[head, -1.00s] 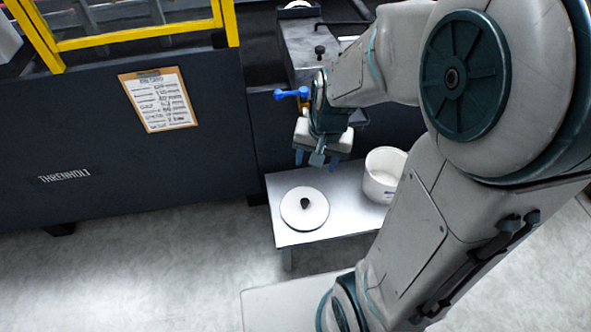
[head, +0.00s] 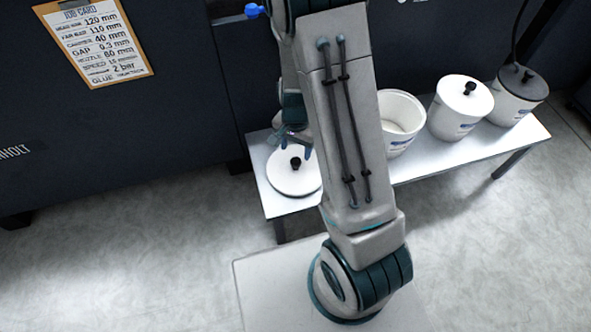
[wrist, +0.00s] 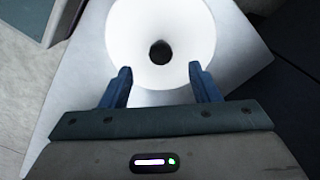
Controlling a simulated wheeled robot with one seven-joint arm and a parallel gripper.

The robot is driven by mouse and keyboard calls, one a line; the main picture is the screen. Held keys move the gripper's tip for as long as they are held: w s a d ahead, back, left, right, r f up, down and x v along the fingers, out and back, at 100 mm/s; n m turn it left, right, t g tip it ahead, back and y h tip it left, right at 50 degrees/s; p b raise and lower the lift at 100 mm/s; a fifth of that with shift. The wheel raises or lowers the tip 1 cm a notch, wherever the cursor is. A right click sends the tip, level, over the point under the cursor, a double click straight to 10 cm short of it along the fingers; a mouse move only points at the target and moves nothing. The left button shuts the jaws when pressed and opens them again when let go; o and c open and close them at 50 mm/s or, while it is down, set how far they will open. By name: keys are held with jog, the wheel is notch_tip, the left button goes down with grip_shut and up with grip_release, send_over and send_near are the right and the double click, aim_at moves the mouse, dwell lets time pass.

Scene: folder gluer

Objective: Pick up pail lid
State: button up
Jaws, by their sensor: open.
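The pail lid (head: 292,180) is a white disc with a black knob, lying flat on the left end of the metal table. In the wrist view the lid (wrist: 185,35) is at the top centre, with its black knob (wrist: 160,52) in the middle. My gripper (wrist: 161,82) is open and empty. Its two blue fingers point toward the lid, with the knob ahead of the gap between them. In the head view my gripper (head: 293,145) is just above the lid, partly hidden by my arm. I cannot tell the exact height of the fingertips.
An open white pail (head: 402,108) stands on the table (head: 425,165), right of my arm. A white pail with a lid (head: 460,108) and a grey-lidded pail (head: 517,95) with a hose stand further right. A dark machine panel (head: 130,130) with a job card (head: 97,45) rises behind.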

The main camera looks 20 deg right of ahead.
aim_at(296, 161)
notch_tip(296, 161, down, 6)
jog(key=b, duration=0.3)
jog(key=shift+w+f+b, duration=0.1)
jog(key=shift+b, duration=0.2)
grip_shut()
